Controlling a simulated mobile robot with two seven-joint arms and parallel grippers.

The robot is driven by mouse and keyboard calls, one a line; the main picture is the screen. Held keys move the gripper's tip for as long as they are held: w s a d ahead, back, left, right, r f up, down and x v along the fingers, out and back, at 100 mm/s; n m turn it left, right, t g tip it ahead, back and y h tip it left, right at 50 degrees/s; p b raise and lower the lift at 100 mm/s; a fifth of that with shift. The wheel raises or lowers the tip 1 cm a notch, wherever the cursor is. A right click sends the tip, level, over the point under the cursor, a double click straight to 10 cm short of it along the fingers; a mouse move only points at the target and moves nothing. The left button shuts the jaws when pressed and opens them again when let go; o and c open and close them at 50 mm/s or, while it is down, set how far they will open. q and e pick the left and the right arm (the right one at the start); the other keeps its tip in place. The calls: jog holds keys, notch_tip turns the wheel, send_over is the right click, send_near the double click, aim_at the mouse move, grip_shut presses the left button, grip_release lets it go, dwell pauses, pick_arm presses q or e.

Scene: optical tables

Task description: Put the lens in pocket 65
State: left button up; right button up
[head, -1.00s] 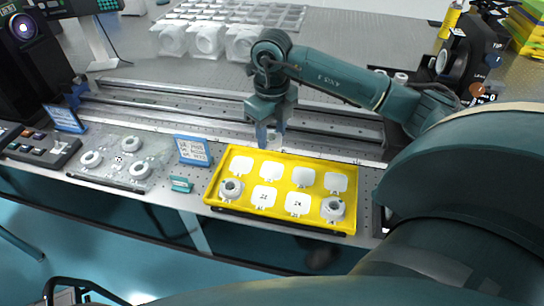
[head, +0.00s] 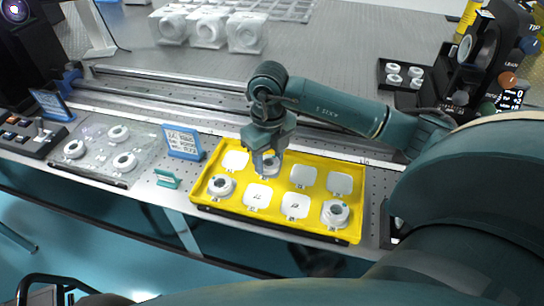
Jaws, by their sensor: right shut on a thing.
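My right gripper (head: 266,168) points down over the yellow tray (head: 275,226), shut on a white ring-shaped lens (head: 271,163). The lens is at the second pocket from the left in the back row; the fingers hide part of it, and I cannot tell if it touches the pocket floor. Other ringed lenses stand in the front-left pocket (head: 221,186) and front-right pocket (head: 335,214). The other pockets show bare white pads. The pocket numbers are too small to read surely. My left gripper is not in view.
Left of the tray stand a blue-framed sign (head: 183,142), a small green block (head: 167,179) and a clear plate (head: 98,153) with three ringed parts. Metal rails (head: 190,100) run behind. A black tray (head: 399,79) with several white rings and a black instrument (head: 480,50) are at back right.

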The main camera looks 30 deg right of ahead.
jog(key=shift+r, duration=0.1)
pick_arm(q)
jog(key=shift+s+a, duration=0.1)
pick_arm(e)
jog(key=shift+a, duration=0.1)
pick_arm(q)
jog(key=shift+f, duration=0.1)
pick_arm(e)
jog(key=o, duration=1)
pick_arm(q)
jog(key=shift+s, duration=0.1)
